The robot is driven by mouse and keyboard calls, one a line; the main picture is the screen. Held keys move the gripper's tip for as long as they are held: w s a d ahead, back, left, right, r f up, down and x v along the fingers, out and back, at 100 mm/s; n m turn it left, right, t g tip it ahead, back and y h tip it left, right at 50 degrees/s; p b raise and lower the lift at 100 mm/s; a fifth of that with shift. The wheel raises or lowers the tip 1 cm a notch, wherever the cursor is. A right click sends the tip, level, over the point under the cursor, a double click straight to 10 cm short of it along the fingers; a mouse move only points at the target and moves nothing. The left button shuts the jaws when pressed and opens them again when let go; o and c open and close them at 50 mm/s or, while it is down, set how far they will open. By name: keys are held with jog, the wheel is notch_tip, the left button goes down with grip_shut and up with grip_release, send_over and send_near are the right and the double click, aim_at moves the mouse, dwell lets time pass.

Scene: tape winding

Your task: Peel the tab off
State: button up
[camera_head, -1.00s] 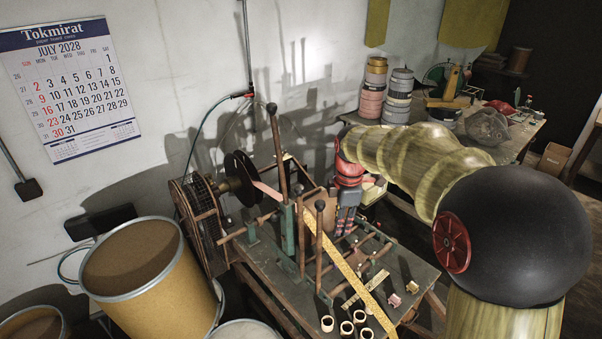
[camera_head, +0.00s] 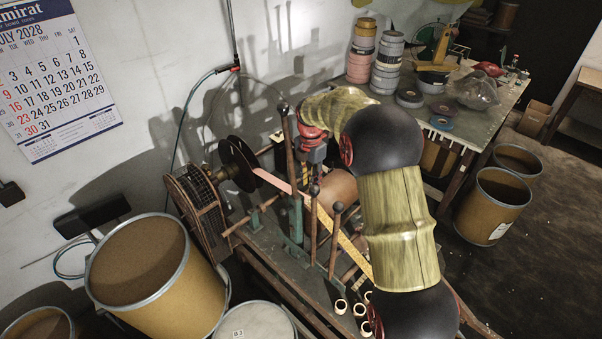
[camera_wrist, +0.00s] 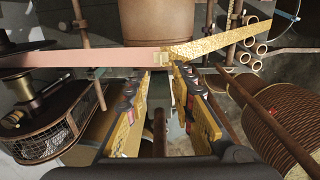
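A pink tape (camera_wrist: 80,58) runs in from the left in the wrist view and meets a yellow patterned tape (camera_wrist: 215,42) on the right. A small pale tab (camera_wrist: 160,58) sits where the two meet. My gripper (camera_wrist: 161,72) is open, its yellow-sided fingers apart just below the join, with the tab beyond and between the tips. I cannot tell whether a fingertip touches the tape. In the head view the pink tape (camera_head: 272,181) leaves a dark reel (camera_head: 239,164), and my arm hides the tab.
A brown cylinder (camera_wrist: 157,22) stands close behind the join. Upright rods, including one with a dark knob (camera_head: 284,135), rise beside my gripper. Several short pale tubes (camera_head: 341,307) stand on the bench.

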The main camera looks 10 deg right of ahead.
aim_at(310, 200)
jog(key=shift+f+p, duration=0.4)
jog(key=shift+f, duration=3.4)
jog(key=shift+s, duration=0.1)
jog(key=c, duration=0.3)
grip_shut()
jog(key=shift+r, duration=0.2)
jog(key=shift+r+p, duration=1.2)
jog(key=shift+r, duration=1.2)
